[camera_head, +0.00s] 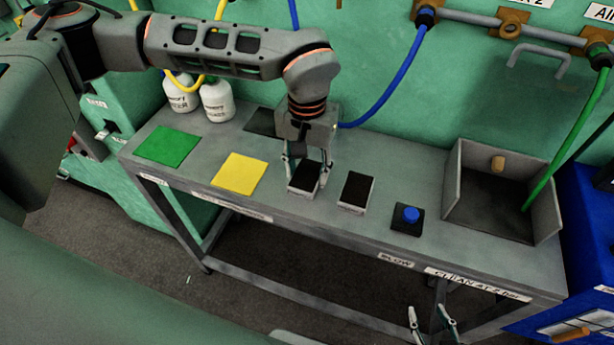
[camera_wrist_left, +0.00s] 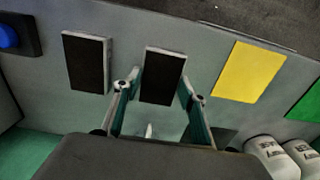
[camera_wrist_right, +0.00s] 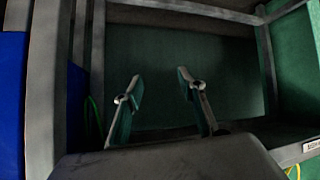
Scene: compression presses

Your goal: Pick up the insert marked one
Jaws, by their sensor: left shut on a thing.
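Two grey blocks with black tops stand on the grey bench. My left gripper (camera_head: 306,160) points down with its fingers on either side of the left block (camera_head: 304,178) and is shut on it. In the left wrist view this block (camera_wrist_left: 162,76) lies between the fingertips (camera_wrist_left: 160,93). The other block (camera_head: 356,192) stands to its right, apart from the gripper; it also shows in the left wrist view (camera_wrist_left: 87,62). No number is readable on either block. My right gripper (camera_head: 432,322) is open and empty, low in front of the bench; its fingers (camera_wrist_right: 159,92) are spread.
The bench (camera_head: 400,165) also carries a green mat (camera_head: 167,146), a yellow mat (camera_head: 239,171), a blue button (camera_head: 411,214) and an open grey bin (camera_head: 490,190). Two white bottles (camera_head: 217,101) stand at the back left. Blue and green hoses hang from the wall.

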